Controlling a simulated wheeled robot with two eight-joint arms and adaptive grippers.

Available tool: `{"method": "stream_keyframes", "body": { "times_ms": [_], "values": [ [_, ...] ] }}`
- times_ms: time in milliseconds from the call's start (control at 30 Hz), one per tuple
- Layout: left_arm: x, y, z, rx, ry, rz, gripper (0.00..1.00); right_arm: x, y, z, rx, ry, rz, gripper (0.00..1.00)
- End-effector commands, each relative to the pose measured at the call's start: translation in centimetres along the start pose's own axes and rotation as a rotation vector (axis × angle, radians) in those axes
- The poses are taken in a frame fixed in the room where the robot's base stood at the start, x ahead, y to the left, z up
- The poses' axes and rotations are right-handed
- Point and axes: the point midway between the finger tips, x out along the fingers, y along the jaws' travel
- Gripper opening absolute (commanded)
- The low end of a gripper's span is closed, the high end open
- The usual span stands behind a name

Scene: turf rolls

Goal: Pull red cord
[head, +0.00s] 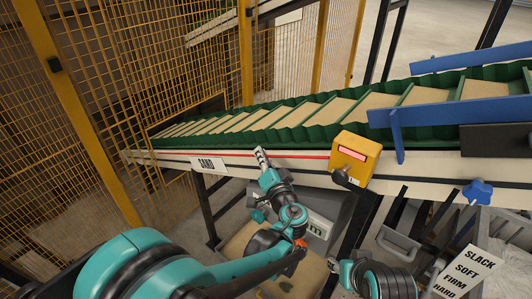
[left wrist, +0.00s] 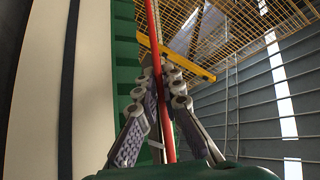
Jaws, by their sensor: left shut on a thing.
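The red cord (head: 300,156) runs along the side of the conveyor, between the SAND sign and the yellow box. My left gripper (head: 261,154) is at the conveyor's side, on the line of the cord. In the left wrist view the red cord (left wrist: 154,35) passes between the two fingers of the left gripper (left wrist: 161,70), which are shut on it. Only a teal and black part of my right arm shows at the bottom of the head view; I do not see its gripper.
The yellow box (head: 355,155) with a red panel is fixed at the conveyor's side. The SAND sign (head: 208,165) hangs left of my gripper. The green-walled conveyor (head: 245,121) lies behind. Yellow mesh fencing (head: 170,60) closes the left. A SLACK/SOFT/FIRM/HARD sign (head: 467,275) stands lower right.

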Motion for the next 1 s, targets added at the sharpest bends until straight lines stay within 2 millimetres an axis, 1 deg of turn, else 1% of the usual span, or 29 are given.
{"method": "stream_keyframes", "body": {
  "times_ms": [167, 200, 233, 567, 667, 767, 1000],
  "values": [
    [0.0, 0.1, 0.0, -0.001, -0.001, 0.001, 0.0, 0.0, 0.0, 0.0, 0.0, 0.0, 0.0, 0.4],
    [0.0, 0.1, 0.0, -0.001, -0.001, 0.001, 0.15, 0.0, 0.0, 0.0, 0.0, 0.0, 0.0, 0.4],
    [0.0, 0.1, 0.0, -0.001, -0.001, 0.0, 0.17, 0.0, 0.0, 0.0, 0.0, 0.0, 0.0, 0.4],
    [-0.2, 0.0, 0.0, 0.0, -0.001, -0.001, 0.17, 0.0, 0.0, 0.0, 0.0, 0.0, 0.0, 0.4],
    [-1.2, 0.1, -0.1, 0.0, 0.001, 0.0, 0.17, 0.0, 0.0, 0.0, 0.0, 0.0, 0.0, 0.4],
    [-3.1, 0.1, -0.1, 0.0, 0.002, 0.002, 0.17, 0.0, 0.0, 0.0, 0.0, 0.0, 0.0, 0.4],
    [-8.4, 0.2, -0.1, -0.001, 0.003, 0.004, 0.17, 0.0, 0.0, 0.0, 0.0, 0.0, 0.0, 0.4]
  ]
}}
